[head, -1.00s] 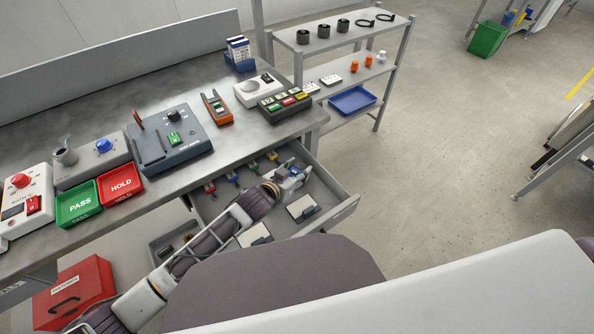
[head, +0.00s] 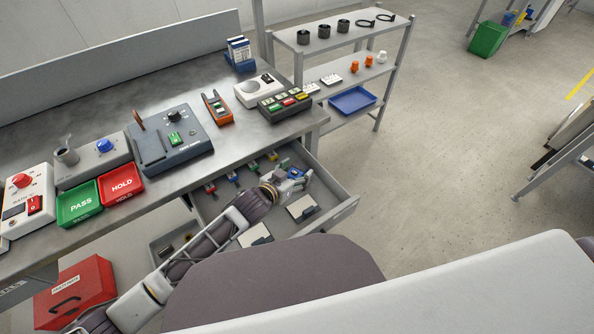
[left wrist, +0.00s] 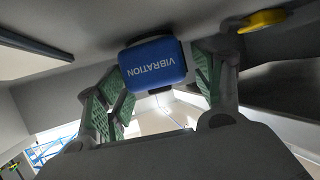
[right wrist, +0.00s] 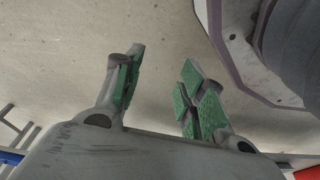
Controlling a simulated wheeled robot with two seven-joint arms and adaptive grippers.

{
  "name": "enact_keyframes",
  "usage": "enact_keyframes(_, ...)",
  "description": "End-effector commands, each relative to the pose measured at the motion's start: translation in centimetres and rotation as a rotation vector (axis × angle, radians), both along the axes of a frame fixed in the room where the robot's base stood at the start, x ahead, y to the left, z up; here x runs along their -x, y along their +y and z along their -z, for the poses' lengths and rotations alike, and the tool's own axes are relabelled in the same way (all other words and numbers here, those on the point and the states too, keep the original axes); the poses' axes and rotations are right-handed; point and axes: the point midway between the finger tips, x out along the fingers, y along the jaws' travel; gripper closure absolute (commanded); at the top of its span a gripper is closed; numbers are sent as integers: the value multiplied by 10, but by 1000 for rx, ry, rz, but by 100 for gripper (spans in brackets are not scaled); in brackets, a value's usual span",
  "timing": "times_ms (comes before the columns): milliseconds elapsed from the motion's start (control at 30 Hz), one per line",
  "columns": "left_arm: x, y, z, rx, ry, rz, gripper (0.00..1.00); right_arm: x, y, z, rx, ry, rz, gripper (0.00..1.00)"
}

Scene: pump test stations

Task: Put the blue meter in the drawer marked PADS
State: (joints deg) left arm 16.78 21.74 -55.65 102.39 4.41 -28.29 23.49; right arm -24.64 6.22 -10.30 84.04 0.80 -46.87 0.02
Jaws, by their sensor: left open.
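The blue meter (left wrist: 152,65), labelled VIBRATION, sits between the spread green-padded fingers of my left gripper (left wrist: 157,95) in the left wrist view. The fingers show gaps on both sides of it. In the head view my left gripper (head: 294,183) is low inside an open grey drawer (head: 338,208) under the bench, and the meter is mostly hidden there. No PADS marking can be read in these views. My right gripper (right wrist: 158,90) is open and empty above the floor in the right wrist view.
The open drawer also holds several small coloured items and white blocks (head: 302,207). The bench (head: 225,150) above carries instruments, a green PASS tray (head: 78,205) and a red HOLD tray (head: 121,184). A red case (head: 75,290) stands below. A shelf rack (head: 350,75) stands behind.

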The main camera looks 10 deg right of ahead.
Motion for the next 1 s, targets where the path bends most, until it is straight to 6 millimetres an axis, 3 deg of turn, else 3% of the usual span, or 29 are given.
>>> enact_keyframes(333, 24, 25, -14, -2, 1, -1, 32, 17, -9, 20, 8, 2, 2, 60)
enact_keyframes(667, 49, 49, -29, -1, 1, 0, 32, 15, -19, 30, 17, -23, 2, 60)
enact_keyframes(1000, 68, 68, -40, -1, 0, -1, 32, 30, -25, 44, 21, -19, 4, 60)
